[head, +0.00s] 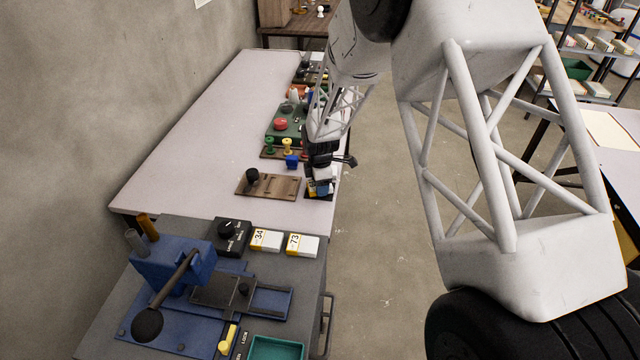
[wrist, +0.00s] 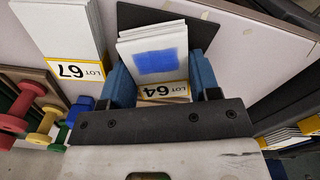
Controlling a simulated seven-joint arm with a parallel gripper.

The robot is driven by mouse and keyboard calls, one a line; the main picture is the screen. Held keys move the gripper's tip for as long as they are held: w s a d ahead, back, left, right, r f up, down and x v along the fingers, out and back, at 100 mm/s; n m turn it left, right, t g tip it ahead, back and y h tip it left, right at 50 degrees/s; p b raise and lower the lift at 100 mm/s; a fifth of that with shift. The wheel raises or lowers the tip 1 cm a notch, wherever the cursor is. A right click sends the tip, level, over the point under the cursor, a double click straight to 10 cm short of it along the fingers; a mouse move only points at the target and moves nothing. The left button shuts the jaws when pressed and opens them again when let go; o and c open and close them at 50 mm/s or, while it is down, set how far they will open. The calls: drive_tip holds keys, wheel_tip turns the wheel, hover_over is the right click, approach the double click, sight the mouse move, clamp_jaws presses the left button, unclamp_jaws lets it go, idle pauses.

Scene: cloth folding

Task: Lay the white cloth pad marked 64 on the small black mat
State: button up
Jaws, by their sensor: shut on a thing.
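The white cloth pad marked 64 (wrist: 152,48) is held between the two blue fingers of my gripper (wrist: 160,80). It has a blue patch on its face and a yellow-edged label reading LOT 64. The small black mat (wrist: 197,27) shows behind and around the pad in the wrist view, partly hidden by it. In the head view my gripper (head: 320,186) is low over the mat (head: 314,197), at the right edge of the pale table. I cannot tell whether the pad touches the mat.
A pad marked LOT 67 (wrist: 58,35) lies left of my gripper in the wrist view. Coloured spools (wrist: 40,120) stand nearby. A wooden board with a black knob (head: 268,187) lies left of the mat in the head view. The far left of the table (head: 200,130) is clear.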

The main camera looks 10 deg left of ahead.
drive_tip(key=shift+f, duration=0.15)
drive_tip(key=o, duration=0.9)
wheel_tip(320, 180, up, 12)
idle(0.5)
idle(0.4)
drive_tip(key=shift+r, duration=0.25)
